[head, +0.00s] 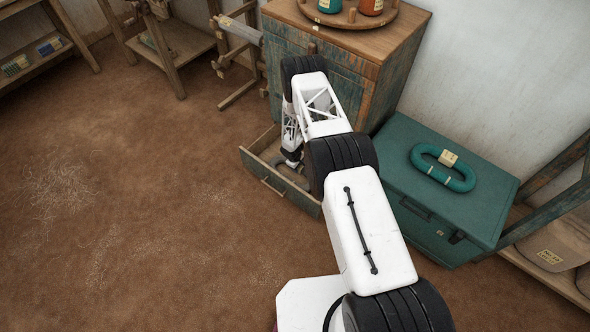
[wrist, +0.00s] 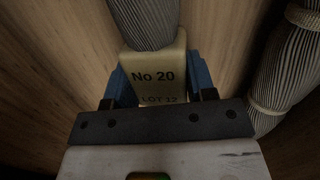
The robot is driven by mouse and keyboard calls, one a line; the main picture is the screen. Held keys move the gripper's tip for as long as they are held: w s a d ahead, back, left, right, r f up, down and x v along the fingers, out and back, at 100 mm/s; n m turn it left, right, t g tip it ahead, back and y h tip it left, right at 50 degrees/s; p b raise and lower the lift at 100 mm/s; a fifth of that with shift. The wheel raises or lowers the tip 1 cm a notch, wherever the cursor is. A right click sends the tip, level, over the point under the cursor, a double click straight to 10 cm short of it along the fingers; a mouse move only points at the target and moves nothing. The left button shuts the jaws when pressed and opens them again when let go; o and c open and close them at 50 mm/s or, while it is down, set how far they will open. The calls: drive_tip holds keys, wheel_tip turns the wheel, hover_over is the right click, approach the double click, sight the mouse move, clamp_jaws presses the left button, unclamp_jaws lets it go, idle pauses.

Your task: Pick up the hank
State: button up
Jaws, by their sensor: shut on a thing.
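In the wrist view, a grey ribbed hank (wrist: 146,22) has a cream band (wrist: 155,62) around it, marked "No 20" and "LOT 12". My gripper (wrist: 160,82) has its blue fingers on both sides of this band and is shut on it. A second grey strand (wrist: 285,75) with a pale tie curves along the right; I cannot tell for sure that it is the same loop. In the head view, my gripper (head: 291,157) points down inside the open drawer (head: 275,190), and my arm hides part of the drawer's inside.
A teal looped hank (head: 462,180) with a pale tag lies on a green chest (head: 400,160) right of the drawer. The drawer's wooden walls stand close around my gripper. A worn cabinet (head: 370,60) rises behind. The floor (head: 140,200) at left is clear.

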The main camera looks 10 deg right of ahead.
drive_tip(key=shift+r, duration=0.2)
wheel_tip(320, 180, up, 28)
drive_tip(key=shift+f, duration=0.2)
idle(1.1)
idle(1.7)
